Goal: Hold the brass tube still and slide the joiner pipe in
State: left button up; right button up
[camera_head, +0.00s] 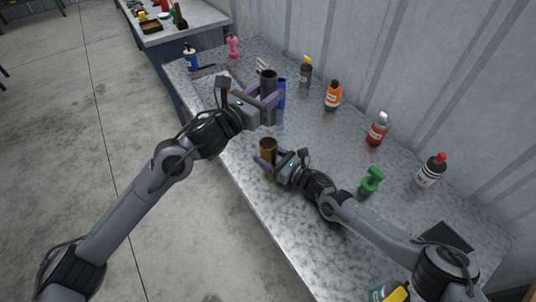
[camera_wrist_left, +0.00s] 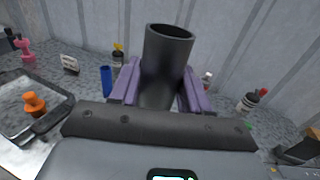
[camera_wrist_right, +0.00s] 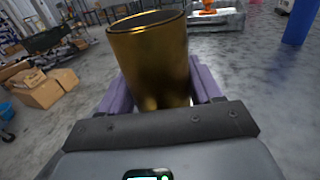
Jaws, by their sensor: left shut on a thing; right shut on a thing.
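The brass tube (camera_head: 268,146) stands upright at the bench's front edge, and my right gripper (camera_head: 267,160) is shut around it. In the right wrist view the brass tube (camera_wrist_right: 152,62) shows its open top between the purple fingers (camera_wrist_right: 160,100). The joiner pipe (camera_head: 267,80) is a dark grey tube, upright and open at the top. My left gripper (camera_head: 266,98) is shut on it, higher in the head view than the brass tube and apart from it. The left wrist view shows the joiner pipe (camera_wrist_left: 166,62) between the purple fingers (camera_wrist_left: 160,88). The pipe's lower end is partly hidden.
A blue cylinder (camera_head: 281,92) stands just behind the joiner pipe. An orange bottle (camera_head: 333,95), a red bottle (camera_head: 377,128), a white bottle (camera_head: 431,170) and a green object (camera_head: 371,181) stand on the metal bench (camera_head: 250,205). A corrugated wall rises behind.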

pick_arm(q)
notch_tip(320, 180, down, 12)
jog(key=shift+r, duration=0.15)
dwell(1.5)
jog(key=shift+f, duration=0.6)
dwell(0.4)
jog(key=shift+f, duration=1)
jog(key=o, duration=1.3)
jog(key=shift+c, duration=0.2)
jog(key=shift+s+a+f, duration=0.1)
jog(key=shift+s, duration=0.05)
jog(key=v, duration=1.1)
jog(key=shift+s+a, duration=0.2)
jog(key=shift+s, duration=0.15)
